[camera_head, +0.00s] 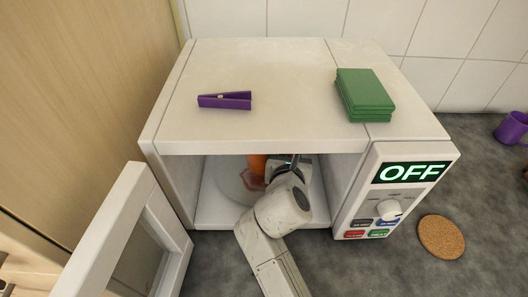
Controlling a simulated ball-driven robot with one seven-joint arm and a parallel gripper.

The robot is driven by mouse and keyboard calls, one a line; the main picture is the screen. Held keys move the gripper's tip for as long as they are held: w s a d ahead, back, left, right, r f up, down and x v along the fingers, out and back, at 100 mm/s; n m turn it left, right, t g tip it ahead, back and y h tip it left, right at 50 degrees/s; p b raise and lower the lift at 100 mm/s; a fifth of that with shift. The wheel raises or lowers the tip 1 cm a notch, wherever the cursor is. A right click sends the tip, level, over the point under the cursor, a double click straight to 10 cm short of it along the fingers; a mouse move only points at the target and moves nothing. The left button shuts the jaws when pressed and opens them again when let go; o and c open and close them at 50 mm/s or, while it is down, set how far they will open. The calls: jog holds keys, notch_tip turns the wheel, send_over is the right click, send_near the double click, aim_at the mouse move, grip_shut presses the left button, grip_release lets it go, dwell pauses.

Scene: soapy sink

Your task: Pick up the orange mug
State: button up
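The orange mug (257,164) is inside the open microwave (205,202), in the left-middle of its cavity. Only part of the mug shows below the top edge of the opening. My arm reaches in through the front. My gripper (270,172) is at the mug's right side, partly hidden by my own wrist and the microwave roof. I cannot tell whether its fingers touch the mug or are closed on it. A pinkish shape shows just below the mug, too small to make out.
The microwave door (125,235) stands open at the left. On top lie a purple clip (225,100) and green blocks (365,94). A cork coaster (441,237) lies on the grey counter at right, and a purple mug (513,127) stands at the right edge.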

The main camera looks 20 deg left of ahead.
grip_shut()
dwell(0.7)
jog(key=shift+r, duration=0.1)
dwell(0.5)
